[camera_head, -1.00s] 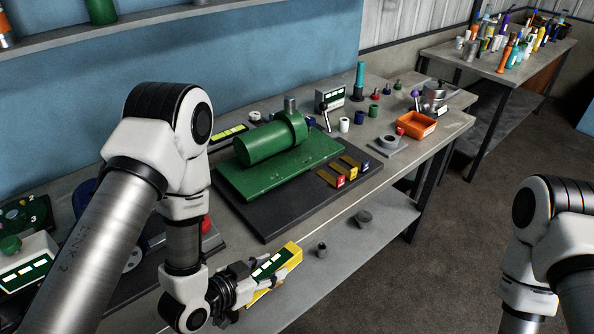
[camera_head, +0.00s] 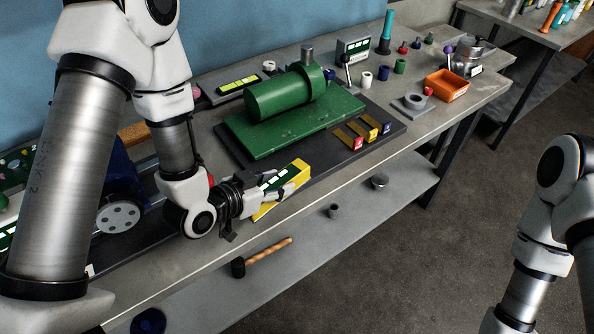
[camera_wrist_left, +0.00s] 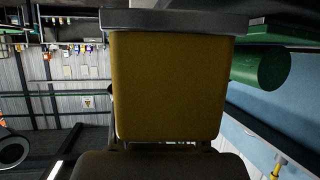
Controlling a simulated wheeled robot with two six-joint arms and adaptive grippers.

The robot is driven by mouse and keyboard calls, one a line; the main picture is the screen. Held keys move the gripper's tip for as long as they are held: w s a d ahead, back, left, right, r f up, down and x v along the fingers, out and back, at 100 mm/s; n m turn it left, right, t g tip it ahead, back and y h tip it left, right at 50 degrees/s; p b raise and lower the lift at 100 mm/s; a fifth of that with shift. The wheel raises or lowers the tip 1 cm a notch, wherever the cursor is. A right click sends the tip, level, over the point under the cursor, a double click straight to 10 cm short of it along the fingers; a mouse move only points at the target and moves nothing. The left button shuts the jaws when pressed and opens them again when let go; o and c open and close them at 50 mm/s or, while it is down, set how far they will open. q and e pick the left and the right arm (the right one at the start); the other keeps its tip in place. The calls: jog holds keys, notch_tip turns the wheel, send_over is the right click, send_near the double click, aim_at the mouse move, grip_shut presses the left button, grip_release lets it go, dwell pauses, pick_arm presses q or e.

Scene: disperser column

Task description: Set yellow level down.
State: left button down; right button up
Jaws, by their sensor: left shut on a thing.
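The yellow level (camera_head: 285,186) is a yellow block with a green face and white windows. In the left wrist view the level (camera_wrist_left: 168,88) fills the middle, between a finger above and one below. My right arm shows at the right, but its gripper is out of view.
The green motor (camera_head: 285,97) on its green plate stands on a dark base (camera_head: 395,136) behind the level. Colored tabs (camera_head: 372,134) lie at its front. An orange bin (camera_head: 446,86) is farther right. A hammer (camera_head: 265,254) lies on the lower shelf (camera_head: 330,243).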

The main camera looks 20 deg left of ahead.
aim_at(285, 169)
pick_arm(q)
jog(key=shift+w+d+f+b, duration=0.1)
jog(key=shift+w+f+b, duration=0.15)
jog(key=shift+w+b, duration=0.3)
jog(key=shift+w+f+b, duration=0.2)
jog(key=shift+w+b, duration=0.2)
jog(key=shift+w, duration=0.1)
jog(key=shift+w+d+r+p, duration=0.1)
jog(key=shift+w+r+p, duration=0.55)
jog(key=shift+w+p, duration=0.4)
jog(key=w, duration=0.5)
jog(key=w+f, duration=0.1)
jog(key=w, duration=0.2)
jog(key=shift+w+d+f, duration=0.1)
jog(key=shift+d, duration=0.1)
notch_tip(285, 169, down, 4)
jog(key=shift+r+b, duration=0.25)
jog(key=shift+b, duration=0.9)
jog(key=shift+w, duration=0.15)
pick_arm(e)
notch_tip(285, 169, down, 4)
jog(key=shift+r, duration=0.25)
pick_arm(q)
jog(key=c, duration=0.7)
grip_release()
jog(key=shift+r, duration=0.1)
pick_arm(e)
jog(key=shift+s, duration=0.1)
pick_arm(q)
jog(key=shift+o, duration=0.2)
